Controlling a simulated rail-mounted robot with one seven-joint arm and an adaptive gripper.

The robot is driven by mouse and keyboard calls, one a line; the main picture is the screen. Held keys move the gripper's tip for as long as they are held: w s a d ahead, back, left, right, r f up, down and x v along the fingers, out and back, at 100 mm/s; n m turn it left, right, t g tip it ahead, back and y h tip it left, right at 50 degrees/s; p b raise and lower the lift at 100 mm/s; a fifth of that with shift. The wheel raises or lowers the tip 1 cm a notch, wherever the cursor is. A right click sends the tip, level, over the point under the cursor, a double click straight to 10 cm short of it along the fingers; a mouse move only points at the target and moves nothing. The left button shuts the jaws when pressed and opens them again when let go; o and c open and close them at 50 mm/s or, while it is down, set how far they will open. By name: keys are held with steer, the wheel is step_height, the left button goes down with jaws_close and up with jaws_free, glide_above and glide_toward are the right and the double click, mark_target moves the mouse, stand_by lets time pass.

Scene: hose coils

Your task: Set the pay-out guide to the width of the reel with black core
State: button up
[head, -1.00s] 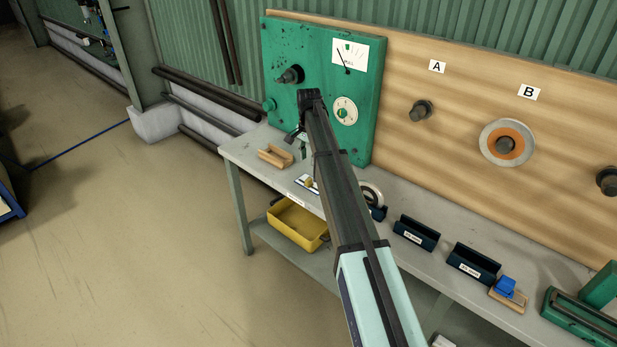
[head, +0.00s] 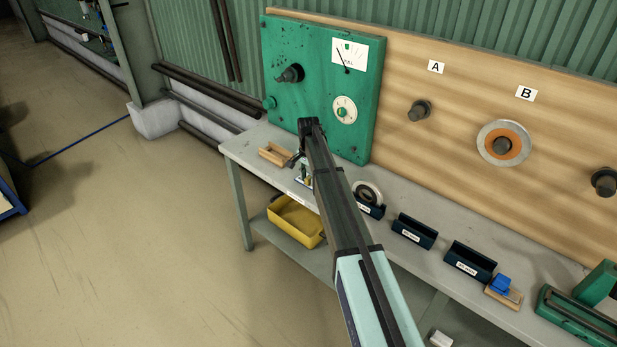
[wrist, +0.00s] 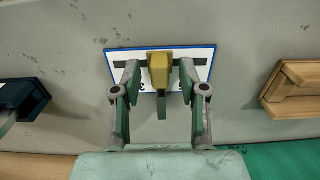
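The pay-out guide appears to be the white, blue-edged plate (wrist: 207,70) with a dark slot and a yellow block (wrist: 160,68) near the slot's middle. My gripper (wrist: 160,66) is open, one finger on each side of the yellow block, with a visible gap on both sides. In the head view my gripper (head: 304,172) is low over the bench and hides most of the plate. A pale reel (head: 369,189) with a dark centre, probably the black core, stands in a dark blue holder (head: 376,211) right of my arm. The label on that holder is partly hidden.
A wooden cradle (head: 272,154) lies left of the plate. Two empty dark blue holders (head: 414,231) (head: 471,262) stand to the right. An orange-cored reel (head: 519,136) hangs under B. The green panel (head: 322,82) with knobs rises behind my gripper. A yellow bin (head: 296,221) is below.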

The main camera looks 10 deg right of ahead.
jaws_close()
steer(key=shift+w+a, duration=0.55)
steer(key=shift+w, duration=0.2)
steer(key=shift+w+a, duration=0.55)
steer(key=shift+w, duration=0.15)
steer(key=shift+o, duration=0.4)
jaws_free()
steer(key=shift+a, duration=0.1)
steer(key=shift+r, duration=0.15)
step_height(320, 180, up, 12)
